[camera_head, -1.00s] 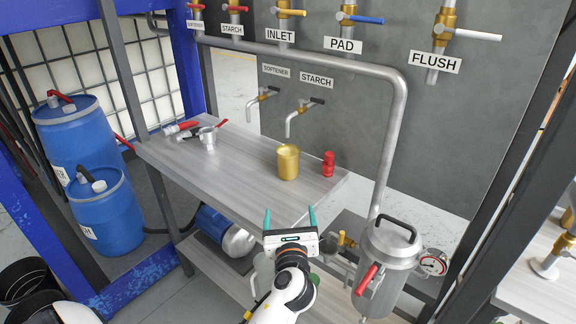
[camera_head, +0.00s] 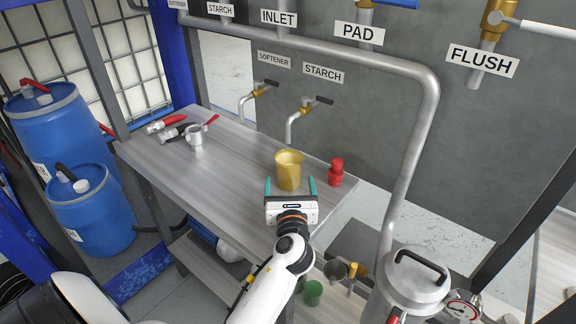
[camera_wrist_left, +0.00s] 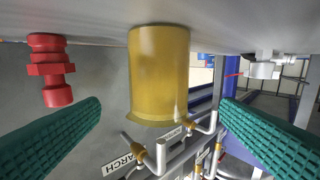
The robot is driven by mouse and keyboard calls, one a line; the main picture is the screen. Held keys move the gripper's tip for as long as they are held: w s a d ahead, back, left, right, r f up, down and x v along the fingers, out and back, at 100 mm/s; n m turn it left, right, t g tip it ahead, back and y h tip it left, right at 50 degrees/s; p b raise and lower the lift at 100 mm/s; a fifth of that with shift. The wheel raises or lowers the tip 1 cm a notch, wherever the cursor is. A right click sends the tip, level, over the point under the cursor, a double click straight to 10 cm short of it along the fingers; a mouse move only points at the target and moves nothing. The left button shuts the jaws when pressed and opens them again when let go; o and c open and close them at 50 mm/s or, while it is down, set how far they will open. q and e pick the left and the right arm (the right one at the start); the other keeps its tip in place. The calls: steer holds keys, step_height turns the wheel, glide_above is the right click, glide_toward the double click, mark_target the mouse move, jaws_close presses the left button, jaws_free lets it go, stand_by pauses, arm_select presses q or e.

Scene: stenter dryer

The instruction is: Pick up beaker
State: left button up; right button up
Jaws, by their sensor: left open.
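The beaker is a gold-yellow cup (camera_head: 289,172) standing upright on the grey table near its right end. In the left wrist view the beaker (camera_wrist_left: 159,72) appears upside down, hanging from the tabletop at the top of the picture. My left gripper (camera_head: 290,188) is open on the near side of the beaker. Its two green-padded fingers point at the beaker, one to each side, with gaps between pads and beaker. The same gripper (camera_wrist_left: 160,128) frames the beaker in the wrist view, holding nothing. My right gripper is not in view.
A red fitting (camera_head: 336,172) stands close to the right of the beaker. A metal cup-like fitting (camera_head: 194,138) and red-handled tools (camera_head: 165,124) lie farther left. Softener and starch taps (camera_head: 297,117) hang behind the table. A pipe (camera_head: 413,150) and metal canister (camera_head: 412,285) are at right.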

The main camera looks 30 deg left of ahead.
mark_target(289, 172)
arm_select(q)
steer(key=x, duration=0.4)
steer(key=shift+w+r, duration=0.15)
steer(key=shift+r, duration=0.15)
steer(key=shift+w+a+f, duration=0.1)
steer(key=shift+w+a, duration=0.1)
steer(key=shift+w, duration=0.05)
steer(key=x, duration=0.4)
steer(key=shift+w+a+p, duration=0.1)
steer(key=shift+p, duration=0.3)
steer(key=shift+w+a, duration=0.25)
steer(key=shift+w, duration=0.05)
steer(key=shift+s, duration=0.1)
steer(key=c, duration=1.3)
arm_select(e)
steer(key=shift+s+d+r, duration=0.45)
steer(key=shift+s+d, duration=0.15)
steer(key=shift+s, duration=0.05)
